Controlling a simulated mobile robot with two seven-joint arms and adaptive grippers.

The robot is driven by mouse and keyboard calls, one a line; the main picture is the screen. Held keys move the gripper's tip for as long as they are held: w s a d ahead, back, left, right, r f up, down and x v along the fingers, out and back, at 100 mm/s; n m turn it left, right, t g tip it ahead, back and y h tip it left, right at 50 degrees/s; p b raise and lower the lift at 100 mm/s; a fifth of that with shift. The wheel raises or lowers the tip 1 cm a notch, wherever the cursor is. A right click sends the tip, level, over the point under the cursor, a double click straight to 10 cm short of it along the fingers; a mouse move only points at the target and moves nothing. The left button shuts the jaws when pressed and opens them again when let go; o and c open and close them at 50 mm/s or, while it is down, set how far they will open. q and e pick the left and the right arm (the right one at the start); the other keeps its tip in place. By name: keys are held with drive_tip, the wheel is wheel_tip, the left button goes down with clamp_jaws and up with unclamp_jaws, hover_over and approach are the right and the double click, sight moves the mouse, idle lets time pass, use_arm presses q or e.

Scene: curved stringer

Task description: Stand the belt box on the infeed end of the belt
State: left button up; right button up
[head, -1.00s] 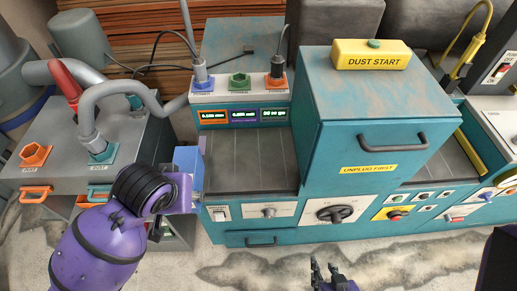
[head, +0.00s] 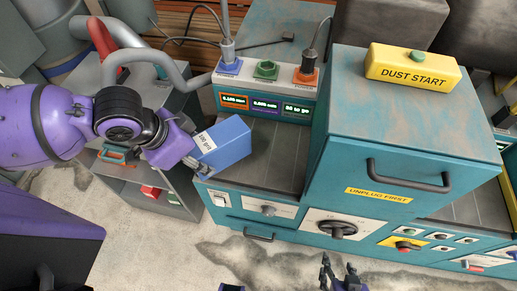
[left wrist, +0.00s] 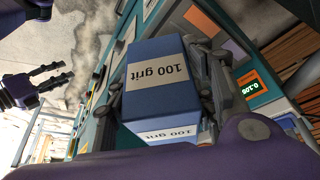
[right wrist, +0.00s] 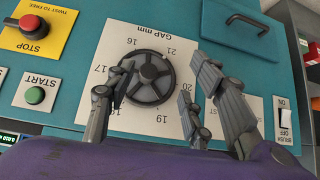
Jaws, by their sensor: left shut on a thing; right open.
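The belt box (head: 224,145) is a blue box with a white "100 grit" label. My left gripper (head: 196,160) is shut on it. It looks tilted in the head view, in front of the left part of the dark belt bed (head: 274,158), at the infeed end. I cannot tell whether its bottom touches the bed. In the left wrist view the box (left wrist: 160,85) sits between the fingers. My right gripper (head: 338,274) is open and empty in front of the machine. In the right wrist view its fingers (right wrist: 165,85) are spread before the gap dial.
The teal machine housing (head: 400,140) with a handle stands right of the infeed bed. A panel with displays and plugs (head: 265,88) rises behind it. A grey hose (head: 150,62) and grey cabinet (head: 170,108) lie near my left arm. The gap dial (right wrist: 150,78) is on the front.

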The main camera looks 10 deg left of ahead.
use_arm(q)
drive_tip(key=s+a+r, duration=0.1)
drive_tip(key=a+r, duration=0.2)
drive_tip(key=w+d+f, duration=0.2)
drive_tip(key=w+f, duration=0.1)
drive_tip(key=w+d+f+b, duration=0.1)
drive_tip(key=w+d+f, duration=0.1)
drive_tip(key=w, duration=0.2)
drive_tip(key=w+d+f, duration=0.2)
drive_tip(key=w+f, duration=0.1)
drive_tip(key=w, duration=0.1)
drive_tip(key=shift+w+d+f+b, duration=0.1)
drive_tip(key=shift+d+f+b, duration=0.05)
drive_tip(key=shift+f+b, duration=0.2)
drive_tip(key=shift+w+d+f, duration=0.25)
drive_tip(key=shift+w+f, duration=0.05)
drive_tip(key=shift+f, duration=0.15)
wheel_tip(320, 180, down, 3)
drive_tip(key=shift+r, duration=0.15)
drive_tip(key=shift+f, duration=0.2)
drive_tip(key=shift+f, duration=0.15)
drive_tip(key=o, duration=1.5)
drive_tip(key=shift+c, duration=0.2)
